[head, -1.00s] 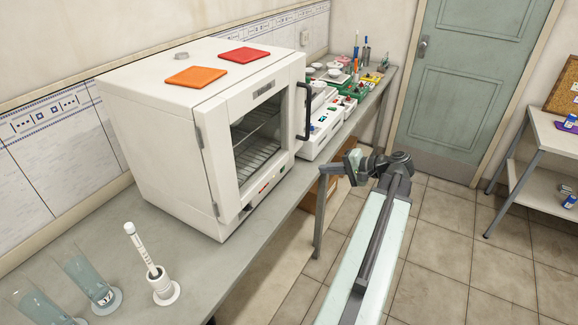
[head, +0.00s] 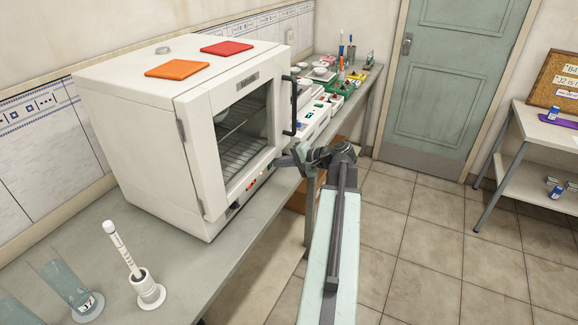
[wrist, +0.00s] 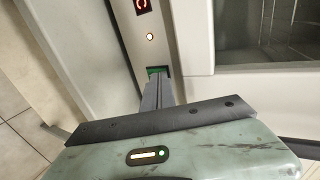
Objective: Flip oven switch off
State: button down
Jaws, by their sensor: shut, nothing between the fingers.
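The white oven (head: 130,140) stands on the bench with its door closed and a black handle (head: 290,108) on the door's right side. Its lower front panel carries a red-lit display (head: 251,184), also at the top of the wrist view (wrist: 142,6). In the wrist view, a small round lit indicator (wrist: 150,37) and a green-lit switch (wrist: 156,71) sit on the same panel. My gripper (wrist: 158,88) is shut and empty, its tips right at the switch and covering part of it. Contact and the switch's exact position cannot be told. In the head view my gripper (head: 280,163) is beside the panel's right end.
Orange (head: 177,66) and red (head: 227,48) pads lie on the oven. A glass cylinder (head: 70,290) and a white stand with an upright tool (head: 148,290) are at the near bench end. Several devices (head: 315,115) stand beyond the oven. The floor right of the bench is clear.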

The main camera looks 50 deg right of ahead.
jog(key=shift+w, duration=0.1)
jog(key=shift+w+a, duration=0.15)
dwell(0.3)
jog(key=shift+r, duration=0.15)
jog(key=shift+r+p, duration=0.7)
jog(key=shift+p, duration=0.25)
jog(key=shift+s, duration=0.2)
